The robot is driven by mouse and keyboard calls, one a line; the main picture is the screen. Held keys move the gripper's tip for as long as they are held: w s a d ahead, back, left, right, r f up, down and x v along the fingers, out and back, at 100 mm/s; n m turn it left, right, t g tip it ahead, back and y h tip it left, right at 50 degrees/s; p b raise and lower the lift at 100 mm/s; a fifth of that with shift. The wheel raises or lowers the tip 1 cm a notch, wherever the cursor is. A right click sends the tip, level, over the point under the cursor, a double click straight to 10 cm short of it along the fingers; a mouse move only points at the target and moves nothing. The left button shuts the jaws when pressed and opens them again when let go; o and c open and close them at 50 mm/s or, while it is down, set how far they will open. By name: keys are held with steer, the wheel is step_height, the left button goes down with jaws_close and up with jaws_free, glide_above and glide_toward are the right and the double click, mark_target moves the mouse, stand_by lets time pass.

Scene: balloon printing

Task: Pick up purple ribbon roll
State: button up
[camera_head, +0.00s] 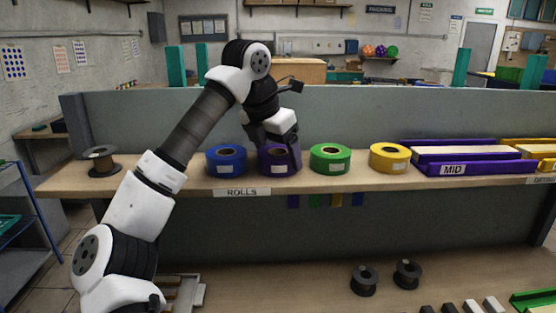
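The purple ribbon roll (279,166) sits on the shelf (330,183), between the blue roll (225,161) on its left and the green roll (329,158) on its right. It has a white label on its front. My gripper (277,142) points down at the top of the purple roll and overlaps its upper edge in the picture. I cannot tell whether the fingers touch the roll or how far apart they are. My gripper hides part of the roll's top and its centre hole.
A yellow roll (389,158) stands farther right, then purple trays (474,162). An empty dark spool (101,162) is at the shelf's left end. A grey panel (420,117) runs behind the shelf. Dark spools (364,280) stand on the lower surface.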

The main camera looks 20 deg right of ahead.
steer(key=c, duration=0.3)
steer(key=shift+r, duration=0.1)
